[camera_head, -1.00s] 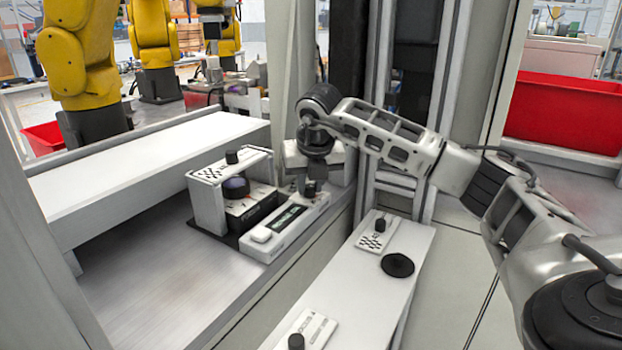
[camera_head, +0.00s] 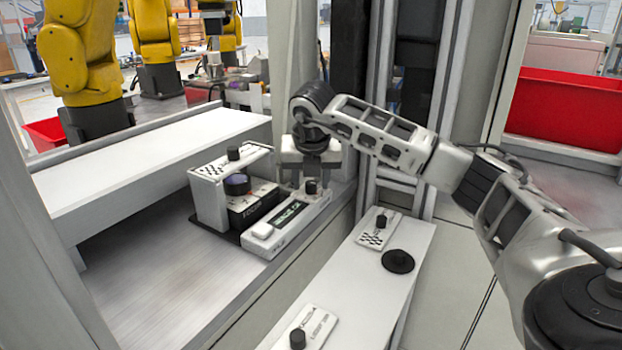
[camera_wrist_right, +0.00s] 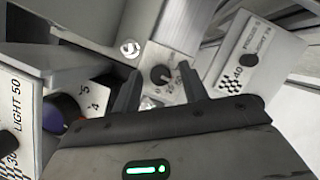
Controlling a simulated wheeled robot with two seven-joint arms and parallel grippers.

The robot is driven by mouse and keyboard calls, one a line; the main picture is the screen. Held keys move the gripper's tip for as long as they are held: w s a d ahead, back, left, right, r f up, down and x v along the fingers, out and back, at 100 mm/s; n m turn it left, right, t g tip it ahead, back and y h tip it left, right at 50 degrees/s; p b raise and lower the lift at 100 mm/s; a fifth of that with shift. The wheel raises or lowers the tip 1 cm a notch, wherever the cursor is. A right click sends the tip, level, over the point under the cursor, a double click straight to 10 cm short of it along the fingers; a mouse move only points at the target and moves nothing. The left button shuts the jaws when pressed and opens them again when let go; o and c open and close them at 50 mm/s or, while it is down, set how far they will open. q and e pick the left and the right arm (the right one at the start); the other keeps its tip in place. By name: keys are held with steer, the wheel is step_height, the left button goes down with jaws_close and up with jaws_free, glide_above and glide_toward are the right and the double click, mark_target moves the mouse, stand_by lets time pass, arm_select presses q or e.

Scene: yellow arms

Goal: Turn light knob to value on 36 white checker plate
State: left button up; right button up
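A white plate with a checker patch and black knob (camera_head: 233,153) tops the white box (camera_head: 207,205) on the workbench. In the right wrist view, a checker plate reading "LIGHT 50" (camera_wrist_right: 17,105) is at the left edge, with its number cut off. Another checker plate (camera_wrist_right: 265,47), marked 40, is at the right. My right gripper (camera_head: 311,178) is above the display device (camera_head: 287,222), by its black knob (camera_head: 311,187). In the wrist view the right gripper's fingers (camera_wrist_right: 163,90) are apart, with a small dark knob (camera_wrist_right: 160,76) showing beyond the gap. My left gripper is out of view.
A lower white shelf (camera_head: 372,295) holds a checker plate (camera_head: 372,238), a black disc (camera_head: 397,260) and another knob plate (camera_head: 318,325). A raised white bench (camera_head: 150,160) stands behind. A grey post is close behind my right gripper. Bare metal is free at the front left.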

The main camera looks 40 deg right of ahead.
steer(key=p+v, duration=0.2)
steer(key=v, duration=1.4)
stand_by(0.3)
